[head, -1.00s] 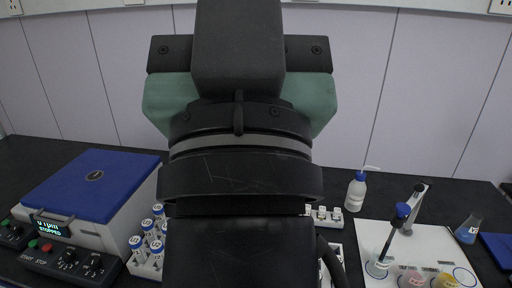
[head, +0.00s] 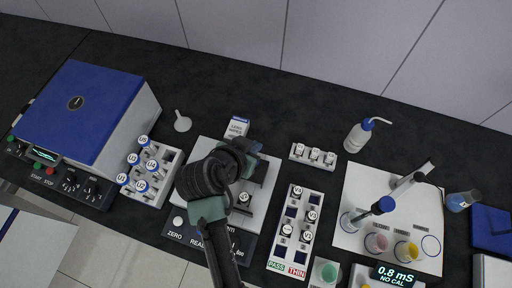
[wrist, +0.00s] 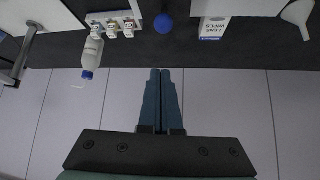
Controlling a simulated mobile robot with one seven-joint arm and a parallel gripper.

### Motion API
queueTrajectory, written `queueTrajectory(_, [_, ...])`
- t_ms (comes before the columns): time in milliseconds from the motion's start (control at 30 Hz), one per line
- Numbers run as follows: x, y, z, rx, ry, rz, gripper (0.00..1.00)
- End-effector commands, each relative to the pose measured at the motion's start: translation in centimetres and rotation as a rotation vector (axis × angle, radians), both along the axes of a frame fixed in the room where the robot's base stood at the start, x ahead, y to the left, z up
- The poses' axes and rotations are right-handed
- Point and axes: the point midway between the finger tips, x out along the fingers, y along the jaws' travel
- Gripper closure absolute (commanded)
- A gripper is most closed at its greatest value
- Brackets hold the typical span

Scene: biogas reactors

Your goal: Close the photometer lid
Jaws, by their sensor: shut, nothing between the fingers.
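The photometer is the pale, flat-topped instrument (head: 200,156) in the middle of the head view, with a dark button panel along its front. A capped vial (head: 243,198) shows at its dark well. A dark upright part beside the well may be the raised lid; my arm covers much of it. In the wrist view my gripper (wrist: 160,73) is shut and empty, its teal fingers pressed together. A blue round knob (wrist: 163,22) lies ahead of the fingertips, apart from them in the picture; I cannot tell whether it belongs to the lid.
A lens wipes box (head: 236,127) stands behind the photometer, and a funnel (head: 182,121) lies left of it. A tube rack (head: 165,181) and a blue-lidded machine (head: 80,110) are on the left. A vial rack (head: 276,239) and a wash bottle (head: 359,137) are on the right.

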Motion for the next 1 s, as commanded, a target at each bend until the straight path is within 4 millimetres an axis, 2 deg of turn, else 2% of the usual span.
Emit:
queueTrajectory(467, [4.5, -2.5, -5.2, 0.001, -0.002, 0.001, 1.00])
queueTrajectory(700, [1.8, -0.9, -5.7, 0.001, -0.002, 0.004, 1.00])
queueTrajectory(1000, [1.1, -0.5, -6.1, 0.001, -0.004, 0.003, 1.00])
